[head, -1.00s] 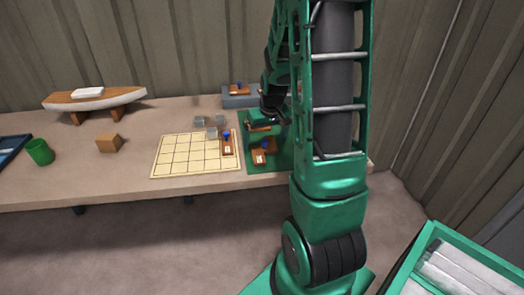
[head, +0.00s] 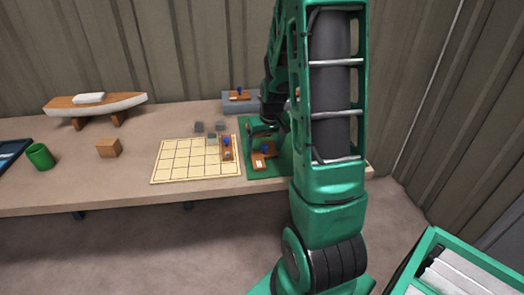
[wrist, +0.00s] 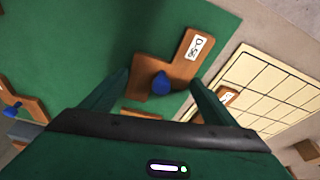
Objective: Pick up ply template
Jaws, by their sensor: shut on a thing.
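A brown ply template (head: 264,160) with a blue knob and a white label lies over the green mat in the head view. In the wrist view the same template (wrist: 180,70) is L-shaped, and its label seems to read "D-5B". My gripper (wrist: 160,80) has a finger on either side of it, with the blue knob between them, and is shut on it. In the head view my gripper (head: 263,140) is just behind the template. I cannot tell whether the template is clear of the mat.
Left of the green mat (head: 251,170) lies a gridded board (head: 185,160) with another blue-knobbed template (head: 226,152). Small grey blocks (head: 199,127) stand behind. A grey stand (head: 232,105) holds another template.

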